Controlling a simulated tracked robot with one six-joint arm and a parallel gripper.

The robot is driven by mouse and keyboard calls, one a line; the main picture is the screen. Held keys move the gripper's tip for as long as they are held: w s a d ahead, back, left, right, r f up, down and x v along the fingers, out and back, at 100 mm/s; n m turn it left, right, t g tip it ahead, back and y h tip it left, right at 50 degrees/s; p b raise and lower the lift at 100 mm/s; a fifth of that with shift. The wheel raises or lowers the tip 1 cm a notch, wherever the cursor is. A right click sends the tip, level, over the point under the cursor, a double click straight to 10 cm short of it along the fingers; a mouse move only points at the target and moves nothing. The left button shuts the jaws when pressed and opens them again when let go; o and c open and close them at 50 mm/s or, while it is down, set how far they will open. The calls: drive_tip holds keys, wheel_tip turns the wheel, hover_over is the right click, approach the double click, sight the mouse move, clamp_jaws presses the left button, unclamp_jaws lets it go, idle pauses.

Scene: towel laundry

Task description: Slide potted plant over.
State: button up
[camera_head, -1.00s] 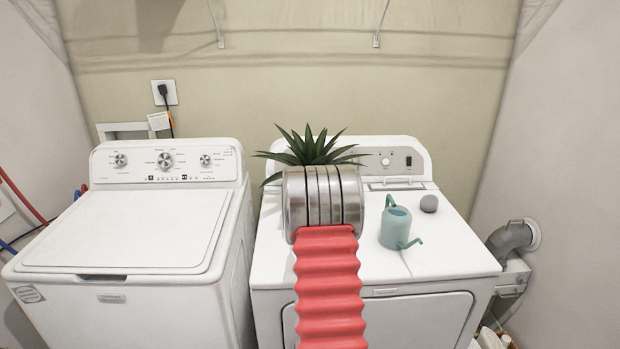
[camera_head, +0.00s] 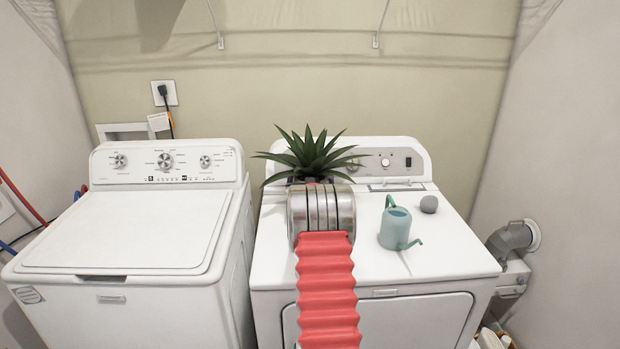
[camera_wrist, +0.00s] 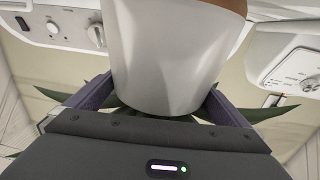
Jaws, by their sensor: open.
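The potted plant's spiky green leaves (camera_head: 308,152) show in the head view at the back of the right-hand machine's top. My own arm hides most of its pot there. In the wrist view, which looks upside down, the white pot (camera_wrist: 172,55) fills the upper middle, with leaves below it. My gripper (camera_wrist: 160,98) is open, with one dark finger on each side of the pot. I cannot tell whether either finger touches it. In the head view my gripper is mostly hidden behind my arm.
A teal watering can (camera_head: 395,226) and a small grey ball-like object (camera_head: 429,204) stand right of my arm on the right-hand machine (camera_head: 440,250). Its control panel (camera_head: 400,158) rises behind the plant. A washer (camera_head: 130,230) stands to the left, its lid clear.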

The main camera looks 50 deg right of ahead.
drive_tip(key=c, duration=1.7)
drive_tip(key=shift+c, duration=0.2)
